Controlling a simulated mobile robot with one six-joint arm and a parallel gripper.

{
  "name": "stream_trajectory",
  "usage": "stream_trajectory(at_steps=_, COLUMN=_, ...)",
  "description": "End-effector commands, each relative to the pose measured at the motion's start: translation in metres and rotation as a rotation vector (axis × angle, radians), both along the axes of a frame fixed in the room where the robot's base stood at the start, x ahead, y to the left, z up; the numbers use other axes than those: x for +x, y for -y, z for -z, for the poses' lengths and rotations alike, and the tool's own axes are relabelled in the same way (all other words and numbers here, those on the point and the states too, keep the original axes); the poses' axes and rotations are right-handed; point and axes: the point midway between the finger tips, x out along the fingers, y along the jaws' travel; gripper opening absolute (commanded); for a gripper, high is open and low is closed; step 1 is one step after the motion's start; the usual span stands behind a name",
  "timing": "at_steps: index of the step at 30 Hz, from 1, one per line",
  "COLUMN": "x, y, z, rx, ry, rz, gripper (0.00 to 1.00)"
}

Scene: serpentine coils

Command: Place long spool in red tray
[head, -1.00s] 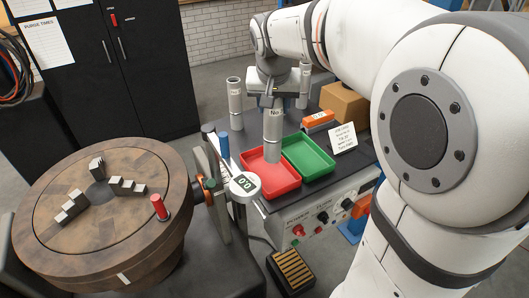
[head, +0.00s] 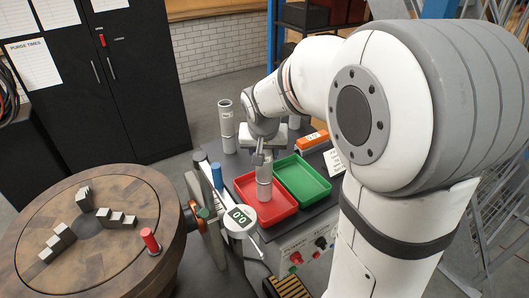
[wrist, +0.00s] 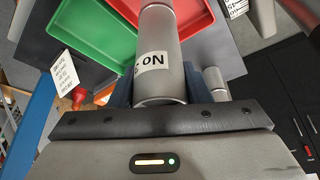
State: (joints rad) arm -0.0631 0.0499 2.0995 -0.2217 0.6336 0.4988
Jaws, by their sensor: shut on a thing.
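My gripper (head: 263,160) points down and is shut on a grey metal cylindrical spool (head: 264,184). The spool is upright, and its lower end appears within the outline of the red tray (head: 285,208). I cannot tell whether it touches the tray floor. In the wrist view the spool (wrist: 162,35) carries a white label, partly readable as "NO", and the red tray (wrist: 198,14) lies beyond it.
A green tray (head: 318,190) sits right beside the red one. An orange-topped box (head: 312,140) and a white card (head: 335,162) are behind it. A dial gauge (head: 239,218) and a blue cylinder (head: 217,176) stand at left, near a round wooden table (head: 120,245).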

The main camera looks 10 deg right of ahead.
Motion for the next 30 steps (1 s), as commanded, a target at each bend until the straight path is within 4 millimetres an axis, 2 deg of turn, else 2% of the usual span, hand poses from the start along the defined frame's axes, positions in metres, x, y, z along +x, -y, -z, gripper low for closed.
stream_trajectory(at_steps=13, x=0.0008, y=-0.0010, z=0.0080, rx=0.001, ry=0.005, rz=-0.002, gripper=0.00)
stream_trajectory(at_steps=14, x=0.0003, y=-0.0010, z=0.0076, rx=0.001, ry=0.001, rz=-0.002, gripper=0.46)
stream_trajectory(at_steps=21, x=0.0001, y=-0.0013, z=0.0073, rx=0.001, ry=0.001, rz=-0.002, gripper=0.65)
stream_trajectory(at_steps=30, x=0.0002, y=-0.0017, z=0.0039, rx=0.001, ry=0.001, rz=-0.003, gripper=0.65)
